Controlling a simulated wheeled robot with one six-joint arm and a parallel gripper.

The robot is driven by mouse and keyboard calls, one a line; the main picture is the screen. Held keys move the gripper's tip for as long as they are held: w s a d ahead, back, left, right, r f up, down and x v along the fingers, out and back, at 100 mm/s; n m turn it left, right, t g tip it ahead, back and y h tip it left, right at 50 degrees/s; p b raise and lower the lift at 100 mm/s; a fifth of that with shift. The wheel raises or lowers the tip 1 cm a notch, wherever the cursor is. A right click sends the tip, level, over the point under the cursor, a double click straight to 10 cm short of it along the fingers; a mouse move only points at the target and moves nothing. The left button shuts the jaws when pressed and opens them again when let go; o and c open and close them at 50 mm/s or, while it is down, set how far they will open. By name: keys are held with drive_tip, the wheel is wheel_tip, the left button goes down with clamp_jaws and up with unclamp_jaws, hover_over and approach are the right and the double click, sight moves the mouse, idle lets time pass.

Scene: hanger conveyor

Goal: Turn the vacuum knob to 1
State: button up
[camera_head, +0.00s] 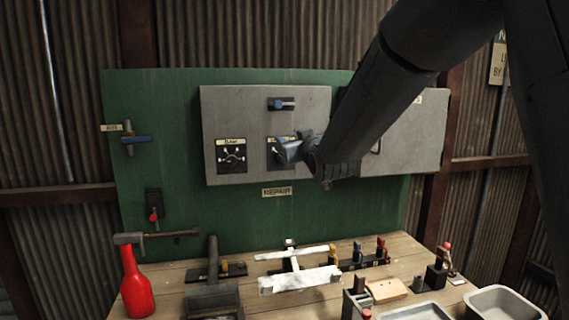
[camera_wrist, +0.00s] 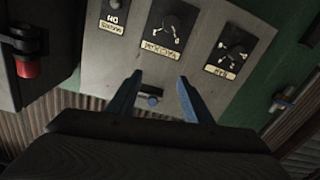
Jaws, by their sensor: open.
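The vacuum knob (camera_wrist: 171,22) is a dark round knob on a black plate with white marks, on the grey panel. It has a cream label that appears upside down in the wrist view. The marks are too small to read its setting. My gripper (camera_wrist: 159,78) is open, with two blue fingers spread and nothing between them. In the wrist view the knob lies past the fingertips, apart from them. In the head view my gripper (camera_head: 289,150) is in front of the knob's plate (camera_head: 272,158) and hides most of it.
A similar knob (camera_head: 232,155) sits to the left on the grey panel (camera_head: 215,105). A blue latch (camera_head: 281,104) is above. The grey door (camera_head: 425,135) stands at the right. A red button (camera_wrist: 28,68) shows at the wrist view's left. Tools and a red bottle (camera_head: 136,290) crowd the bench below.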

wheel_tip(320, 180, down, 9)
drive_tip(key=w+b, duration=0.2)
drive_tip(key=b, duration=0.6)
drive_tip(key=p+x, duration=0.3)
drive_tip(key=x, duration=0.5)
drive_tip(key=shift+r, duration=0.25)
drive_tip(key=shift+c, duration=0.3)
drive_tip(key=c, duration=1)
